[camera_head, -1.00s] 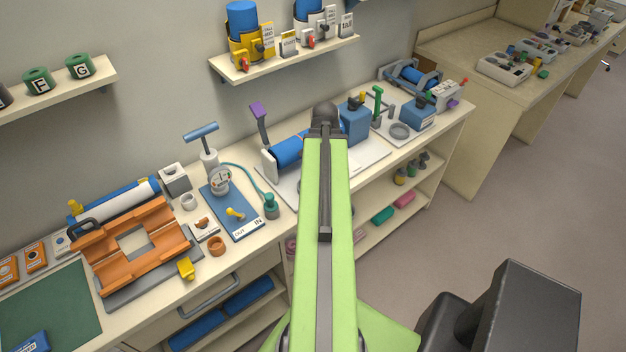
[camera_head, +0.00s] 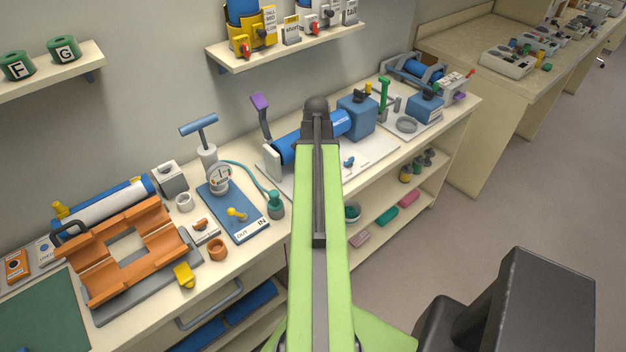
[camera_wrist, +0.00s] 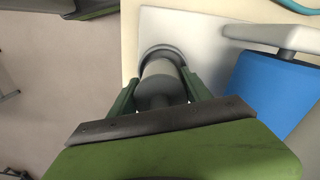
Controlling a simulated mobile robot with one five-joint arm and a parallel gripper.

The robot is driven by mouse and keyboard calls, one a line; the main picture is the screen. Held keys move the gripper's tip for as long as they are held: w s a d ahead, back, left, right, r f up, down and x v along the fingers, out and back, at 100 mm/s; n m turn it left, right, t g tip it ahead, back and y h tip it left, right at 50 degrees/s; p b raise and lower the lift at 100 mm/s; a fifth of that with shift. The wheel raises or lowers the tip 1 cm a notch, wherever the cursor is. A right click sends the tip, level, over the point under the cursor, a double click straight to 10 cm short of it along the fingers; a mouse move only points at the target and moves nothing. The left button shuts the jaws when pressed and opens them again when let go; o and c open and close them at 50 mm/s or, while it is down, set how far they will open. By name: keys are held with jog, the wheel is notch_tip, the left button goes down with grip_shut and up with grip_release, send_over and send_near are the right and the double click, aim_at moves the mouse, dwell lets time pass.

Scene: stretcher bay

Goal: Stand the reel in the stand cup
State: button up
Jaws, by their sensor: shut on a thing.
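In the wrist view my gripper (camera_wrist: 162,95) is shut on a pale grey cylinder, which I take to be the reel (camera_wrist: 160,82). One green finger is on each side of it. The reel's far end overlaps a round grey rim, which looks like the stand cup (camera_wrist: 164,49), on a pale board (camera_wrist: 205,40). I cannot tell whether the reel is inside the cup or just above it. In the head view my arm hides my gripper, the reel and the cup.
A blue cylinder (camera_wrist: 262,90) with a grey end bracket (camera_wrist: 285,37) lies close right of my gripper. In the head view the blue cylinder (camera_head: 296,148) lies on the counter. An orange cradle (camera_head: 135,255) and a blue board (camera_head: 238,222) stand to the left.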

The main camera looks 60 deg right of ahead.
notch_tip(320, 180, down, 2)
jog(key=shift+w+f+b, duration=0.15)
jog(key=shift+b, duration=0.2)
jog(key=shift+r, duration=0.3)
jog(key=shift+w+f, duration=0.1)
jog(key=shift+f, duration=0.25)
jog(key=shift+s+a+f+b, duration=0.25)
jog(key=shift+a+b, duration=0.1)
jog(key=shift+b, duration=0.15)
jog(key=o, duration=1.5)
jog(key=shift+o, duration=0.2)
jog(key=r+p, duration=1.3)
jog(key=shift+w+d+r+p, duration=0.2)
jog(key=shift+w+d+p, duration=0.05)
jog(key=shift+p, duration=0.1)
jog(key=shift+f, duration=0.15)
